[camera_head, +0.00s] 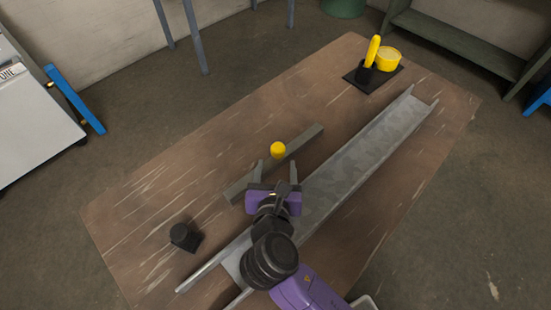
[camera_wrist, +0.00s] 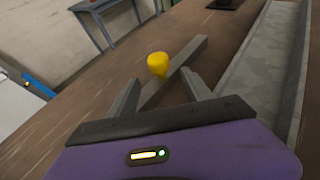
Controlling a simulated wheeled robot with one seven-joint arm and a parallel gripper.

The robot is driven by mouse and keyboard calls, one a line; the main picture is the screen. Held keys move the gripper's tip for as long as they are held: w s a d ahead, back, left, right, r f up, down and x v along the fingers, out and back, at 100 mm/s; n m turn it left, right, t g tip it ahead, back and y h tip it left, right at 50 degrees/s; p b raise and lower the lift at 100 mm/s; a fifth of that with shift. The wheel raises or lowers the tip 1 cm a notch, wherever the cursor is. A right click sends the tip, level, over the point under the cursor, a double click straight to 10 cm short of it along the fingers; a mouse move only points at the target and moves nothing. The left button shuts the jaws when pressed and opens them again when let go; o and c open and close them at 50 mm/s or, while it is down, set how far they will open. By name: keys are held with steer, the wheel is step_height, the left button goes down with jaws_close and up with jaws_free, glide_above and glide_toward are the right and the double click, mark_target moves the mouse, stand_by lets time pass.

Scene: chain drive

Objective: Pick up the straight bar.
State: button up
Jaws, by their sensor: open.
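The straight bar (camera_head: 301,142) is a long grey bar lying on the wooden table, left of the metal channel, with a yellow knob (camera_head: 278,149) standing up at its middle. It also shows in the wrist view (camera_wrist: 190,56), with the yellow knob (camera_wrist: 158,64) on it. My gripper (camera_head: 276,172) is open, its two grey fingers apart and pointing at the bar. In the wrist view the knob appears between and beyond the fingertips (camera_wrist: 158,88). I cannot tell how high the fingers are above the bar. Nothing is held.
A long grey metal channel (camera_head: 362,152) runs along the table to the right of the bar. A black block (camera_head: 186,237) stands at the left. A black base (camera_head: 361,80) with yellow parts (camera_head: 387,57) is at the far end.

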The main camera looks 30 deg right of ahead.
mark_target(277, 155)
steer(key=x, duration=0.4)
steer(key=p+x, duration=0.1)
steer(key=x, duration=0.1)
steer(key=shift+w+d+r, duration=0.2)
steer(key=shift+w+d, duration=0.1)
steer(key=shift+w, duration=0.15)
jaws_close()
stand_by(0.6)
stand_by(0.4)
steer(key=shift+r, duration=0.2)
